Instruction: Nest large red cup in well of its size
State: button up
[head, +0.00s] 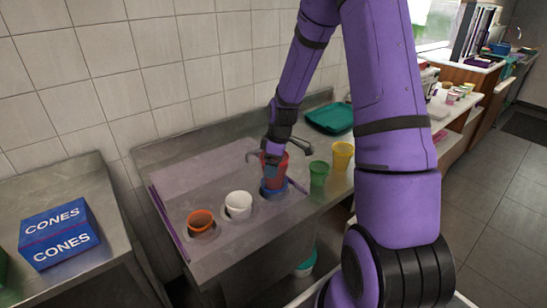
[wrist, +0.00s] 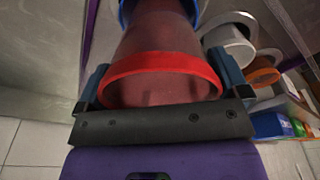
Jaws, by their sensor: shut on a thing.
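The large red cup (head: 281,165) is upright over the right end of the metal counter. My gripper (head: 268,155) is shut on it, one finger on each side near its red rim (wrist: 160,64). A blue ring-like thing (head: 273,188) is directly below the cup. In the wrist view this blue edge (wrist: 199,10) curves around the cup's narrow end. I cannot tell whether the cup is in it or just above it, nor whether it is a cup or a well rim. A white cup (head: 238,205) and an orange cup (head: 201,220) sit in wells to the left.
A green cup (head: 318,177) and a yellow cup (head: 342,155) stand to the right of the red cup. A blue CONES box (head: 59,233) is on the left counter. The counter behind the white cup is clear.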

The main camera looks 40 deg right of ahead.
jog(key=shift+f, duration=3.15)
jog(key=o, duration=0.5)
jog(key=shift+o, duration=0.2)
notch_tip(320, 180, up, 9)
